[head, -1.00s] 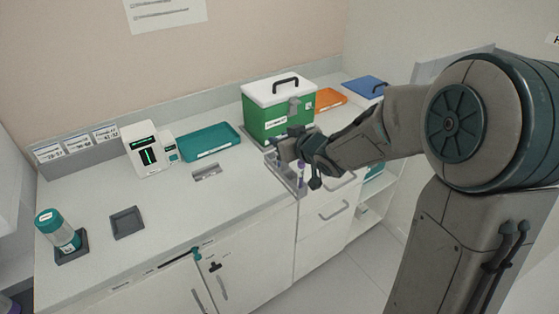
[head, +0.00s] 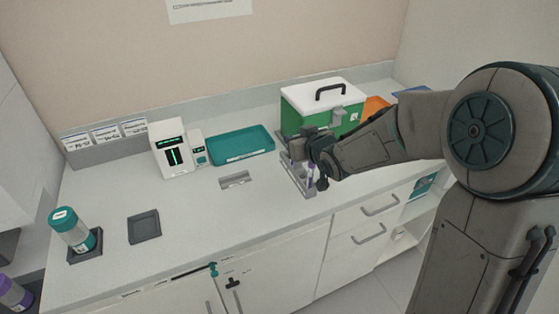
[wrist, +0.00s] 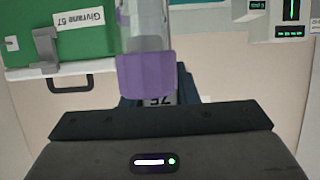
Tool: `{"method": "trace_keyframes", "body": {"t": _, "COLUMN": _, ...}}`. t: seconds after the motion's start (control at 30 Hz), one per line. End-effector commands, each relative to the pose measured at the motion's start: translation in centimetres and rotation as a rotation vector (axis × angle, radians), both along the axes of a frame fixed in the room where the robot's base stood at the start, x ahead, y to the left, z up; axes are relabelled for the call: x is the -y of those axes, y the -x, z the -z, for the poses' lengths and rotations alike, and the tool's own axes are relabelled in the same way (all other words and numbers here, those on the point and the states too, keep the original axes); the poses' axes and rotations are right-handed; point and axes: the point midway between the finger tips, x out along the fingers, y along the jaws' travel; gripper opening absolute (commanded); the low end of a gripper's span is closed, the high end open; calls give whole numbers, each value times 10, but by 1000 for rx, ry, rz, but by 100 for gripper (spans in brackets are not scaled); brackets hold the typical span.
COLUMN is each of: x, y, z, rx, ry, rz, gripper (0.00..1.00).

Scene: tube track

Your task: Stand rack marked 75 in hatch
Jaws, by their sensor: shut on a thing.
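The gripper's fingers hide part of the rack in the head view. I cannot tell which opening is the hatch.
A green box with a white lid (head: 322,108), a teal tray (head: 241,144) and a white device (head: 170,146) stand along the back. A grey slotted piece (head: 235,180), an empty dark square base (head: 144,227) and a teal-lidded jar (head: 72,228) are on the counter. The middle front is clear.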

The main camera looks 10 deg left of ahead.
Motion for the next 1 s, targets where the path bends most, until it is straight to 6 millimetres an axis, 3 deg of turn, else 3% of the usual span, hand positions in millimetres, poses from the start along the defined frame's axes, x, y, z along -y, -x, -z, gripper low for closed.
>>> {"method": "trace_keyframes", "body": {"t": 0.2, "x": -37, "y": 1, "z": 20, "rx": -2, "ry": 0, "rz": -8, "gripper": 0}}
{"method": "trace_keyframes", "body": {"t": 0.37, "x": -51, "y": 1, "z": 28, "rx": 1, "ry": 0, "rz": -7, "gripper": 0}}
{"method": "trace_keyframes", "body": {"t": 0.53, "x": -54, "y": 1, "z": 36, "rx": -2, "ry": 1, "rz": -4, "gripper": 0}}
{"method": "trace_keyframes", "body": {"t": 0.8, "x": -54, "y": 1, "z": 66, "rx": -1, "ry": 1, "rz": -4, "gripper": 0}}
{"method": "trace_keyframes", "body": {"t": 1.0, "x": -53, "y": 1, "z": 70, "rx": 3, "ry": 0, "rz": -4, "gripper": 0}}
